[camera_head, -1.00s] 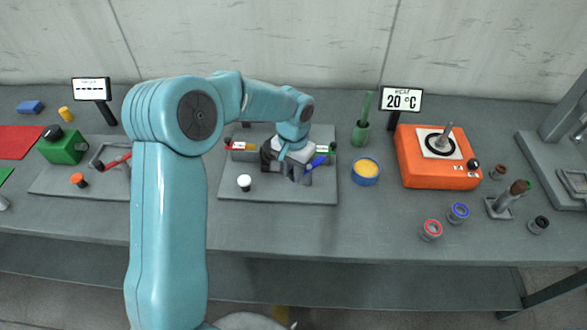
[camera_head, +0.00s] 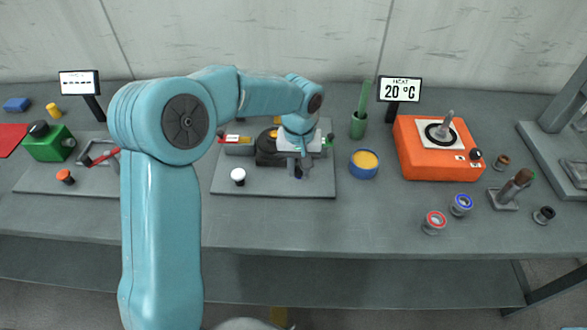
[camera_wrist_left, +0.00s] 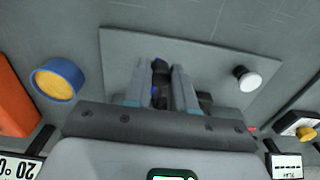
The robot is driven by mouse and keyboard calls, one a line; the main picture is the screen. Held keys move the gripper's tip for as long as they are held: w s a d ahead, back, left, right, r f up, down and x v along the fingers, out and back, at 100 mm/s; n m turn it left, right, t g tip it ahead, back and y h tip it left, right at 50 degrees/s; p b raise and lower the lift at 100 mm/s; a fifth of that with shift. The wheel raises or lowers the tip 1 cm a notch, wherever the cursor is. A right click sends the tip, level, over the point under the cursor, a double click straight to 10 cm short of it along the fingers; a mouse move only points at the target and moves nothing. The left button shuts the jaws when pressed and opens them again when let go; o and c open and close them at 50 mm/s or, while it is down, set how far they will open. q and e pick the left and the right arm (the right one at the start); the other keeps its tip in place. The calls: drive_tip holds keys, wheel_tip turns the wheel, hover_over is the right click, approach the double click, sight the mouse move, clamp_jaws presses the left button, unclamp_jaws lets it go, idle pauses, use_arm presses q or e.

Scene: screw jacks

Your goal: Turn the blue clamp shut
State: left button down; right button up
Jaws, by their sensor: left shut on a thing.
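The blue clamp (camera_wrist_left: 155,91) shows only as a small blue and dark piece between my left fingers in the left wrist view. In the head view it is mostly hidden behind my gripper. My left gripper (camera_head: 301,172) points down at the right part of a grey plate (camera_head: 225,186) and is shut on the clamp. Its two grey fingers also show in the left wrist view (camera_wrist_left: 160,78), one on each side of the clamp. A dark fixture (camera_head: 265,158) with a yellow-orange part stands just left of the gripper. My right gripper is out of view.
A white-topped knob (camera_head: 238,176) stands on the plate's front left. A blue-rimmed yellow pot (camera_head: 363,164) is close to the plate's right. A green cup (camera_head: 358,125) stands behind it, and an orange heater (camera_head: 437,165) is further right.

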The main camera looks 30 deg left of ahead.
use_arm(q)
drive_tip(key=shift+w+d+r+n+b, duration=0.1)
drive_tip(key=shift+w+d+n+b, duration=0.45)
drive_tip(key=shift+n, duration=1.5)
drive_tip(key=shift+w+d+f+n+b, duration=0.1)
drive_tip(key=shift+w+d+n+b, duration=0.2)
drive_tip(key=shift+w+d+n, duration=1.15)
drive_tip(key=shift+w+a+r+n+b, duration=0.15)
drive_tip(key=shift+n+b, duration=0.25)
drive_tip(key=shift+n, duration=2.3)
drive_tip(key=c, duration=0.9)
unclamp_jaws()
drive_tip(key=shift+c, duration=0.2)
wheel_tip(320, 180, up, 16)
drive_tip(key=p, duration=0.1)
drive_tip(key=shift+p, duration=0.3)
